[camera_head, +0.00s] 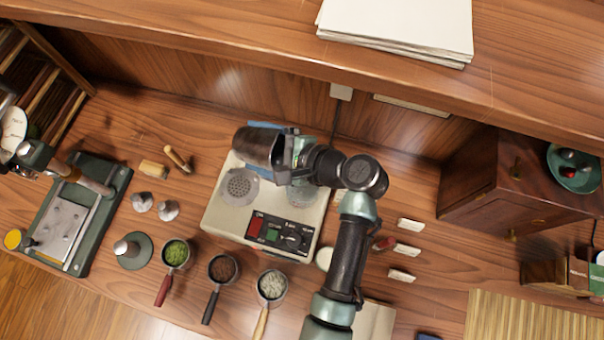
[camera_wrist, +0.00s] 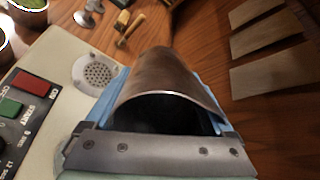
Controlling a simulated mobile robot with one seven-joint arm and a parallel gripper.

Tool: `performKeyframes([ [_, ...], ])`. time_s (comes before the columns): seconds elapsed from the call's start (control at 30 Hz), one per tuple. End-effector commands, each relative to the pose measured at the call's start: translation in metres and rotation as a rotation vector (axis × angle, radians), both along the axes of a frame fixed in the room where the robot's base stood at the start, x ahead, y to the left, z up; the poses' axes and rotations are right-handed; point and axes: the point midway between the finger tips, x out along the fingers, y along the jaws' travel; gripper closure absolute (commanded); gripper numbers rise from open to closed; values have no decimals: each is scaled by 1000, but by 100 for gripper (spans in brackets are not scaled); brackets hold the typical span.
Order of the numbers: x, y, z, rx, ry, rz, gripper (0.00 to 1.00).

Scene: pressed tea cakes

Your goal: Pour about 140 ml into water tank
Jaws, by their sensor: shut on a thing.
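My gripper (camera_head: 288,152) is shut on a dark metal cup (camera_head: 258,146), which it holds tilted over the back of a cream machine (camera_head: 212,218). In the wrist view the cup (camera_wrist: 172,80) shows its wide mouth toward the camera, and its inside is dark, so I cannot tell what it holds. Blue pads of my gripper lie along both its sides. A clear water tank (camera_head: 302,194) seems to stand at the machine's right, partly hidden under my gripper. The machine has a round perforated plate (camera_wrist: 97,74) and a panel with red and green buttons. No liquid stream shows.
Three handled scoops, with green (camera_head: 176,253), brown (camera_head: 223,268) and pale (camera_head: 272,285) contents, lie in front of the machine. A press (camera_head: 72,220) stands at the left. A wooden cabinet (camera_head: 478,190) stands at the right. Small white cards (camera_head: 411,225) lie between.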

Motion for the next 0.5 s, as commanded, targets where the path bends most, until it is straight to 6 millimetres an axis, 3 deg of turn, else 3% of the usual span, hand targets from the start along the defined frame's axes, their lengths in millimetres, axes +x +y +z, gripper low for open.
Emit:
performKeyframes([
  [0.5, 5, 3, 2, 24, -15, 0, 95],
])
